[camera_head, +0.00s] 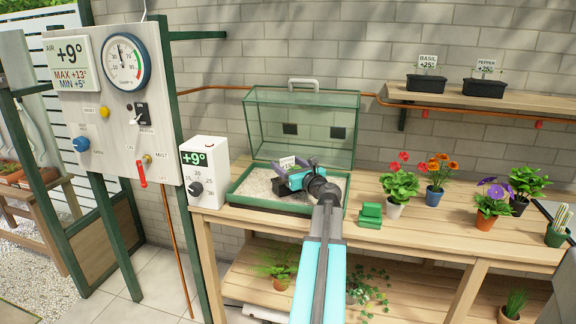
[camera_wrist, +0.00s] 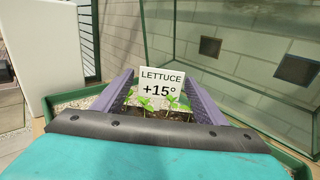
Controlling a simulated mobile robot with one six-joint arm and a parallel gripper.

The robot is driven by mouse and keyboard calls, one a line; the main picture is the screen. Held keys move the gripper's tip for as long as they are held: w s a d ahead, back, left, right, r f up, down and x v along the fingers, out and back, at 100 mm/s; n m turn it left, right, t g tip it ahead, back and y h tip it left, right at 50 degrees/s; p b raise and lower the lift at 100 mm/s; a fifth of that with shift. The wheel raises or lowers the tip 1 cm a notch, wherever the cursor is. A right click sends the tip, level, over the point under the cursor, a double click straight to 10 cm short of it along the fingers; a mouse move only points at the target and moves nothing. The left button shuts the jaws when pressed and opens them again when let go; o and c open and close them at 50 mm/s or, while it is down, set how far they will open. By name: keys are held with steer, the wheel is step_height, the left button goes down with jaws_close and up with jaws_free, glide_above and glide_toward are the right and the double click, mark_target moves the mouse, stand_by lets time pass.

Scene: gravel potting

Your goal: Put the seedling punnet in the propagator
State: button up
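The seedling punnet, with dark soil, small green seedlings and a white label reading LETTUCE +15° (camera_wrist: 161,88), sits between my gripper's fingers (camera_wrist: 160,100) in the wrist view. The fingers lie along both its sides with no clear gap and look shut on it. In the head view my gripper (camera_head: 300,180) is low over the gravel inside the propagator's green tray (camera_head: 270,207). The label (camera_head: 287,162) shows just behind it. The punnet's base is hidden, so I cannot tell whether it touches the gravel. The propagator's clear lid (camera_head: 300,125) stands raised behind the tray.
A white control box (camera_head: 205,165) reading +9° stands left of the tray. A small green block (camera_head: 370,214) and several potted flowers (camera_head: 398,190) stand to its right. BASIL (camera_head: 426,84) and PEPPER (camera_head: 484,88) punnets sit on the wall shelf.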

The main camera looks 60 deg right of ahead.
steer(key=shift+r, duration=0.15)
steer(key=v, duration=1.2)
stand_by(0.4)
stand_by(0.8)
